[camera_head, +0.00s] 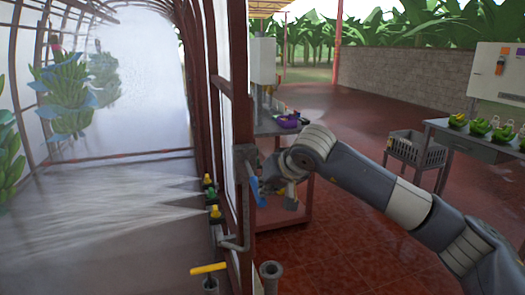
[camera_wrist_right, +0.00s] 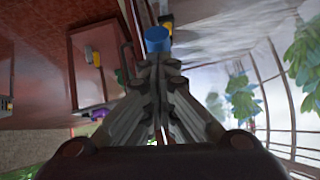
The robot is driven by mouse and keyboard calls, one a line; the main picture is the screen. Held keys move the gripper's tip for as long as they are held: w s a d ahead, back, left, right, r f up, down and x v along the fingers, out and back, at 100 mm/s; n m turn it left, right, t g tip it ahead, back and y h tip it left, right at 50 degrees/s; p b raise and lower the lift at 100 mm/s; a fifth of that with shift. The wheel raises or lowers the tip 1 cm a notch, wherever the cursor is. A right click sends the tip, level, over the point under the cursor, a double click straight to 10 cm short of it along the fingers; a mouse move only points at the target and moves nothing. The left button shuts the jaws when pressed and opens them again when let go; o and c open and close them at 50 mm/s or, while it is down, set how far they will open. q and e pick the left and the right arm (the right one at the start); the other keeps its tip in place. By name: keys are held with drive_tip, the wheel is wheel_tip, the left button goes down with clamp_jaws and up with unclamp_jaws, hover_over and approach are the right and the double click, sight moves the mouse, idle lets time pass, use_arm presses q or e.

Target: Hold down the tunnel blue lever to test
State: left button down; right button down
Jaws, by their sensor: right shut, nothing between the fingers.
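The blue lever (camera_head: 257,191) is on the pipework at the red post of the tunnel's near opening. Its handle slopes downward. My right gripper (camera_head: 266,178) is at the lever from the right, partly hidden by my wrist. In the right wrist view the right gripper (camera_wrist_right: 158,62) is shut with nothing between its fingers, and the blue lever (camera_wrist_right: 157,39) shows as a round blue end just beyond the fingertips. I cannot tell whether they touch. In the tunnel (camera_head: 110,165), white water jets spray leftward from yellow nozzles (camera_head: 215,212). My left gripper is not in view.
Green banana bunches (camera_head: 65,95) hang inside the tunnel at left. A yellow-handled valve (camera_head: 208,268) is at the bottom. A small table (camera_head: 280,124) stands behind my right gripper. A grey crate (camera_head: 415,150) and a table with bananas (camera_head: 475,148) are at right. The red tiled floor between is open.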

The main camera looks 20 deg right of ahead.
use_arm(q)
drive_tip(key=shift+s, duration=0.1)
use_arm(e)
drive_tip(key=shift+f, duration=0.1)
idle(0.7)
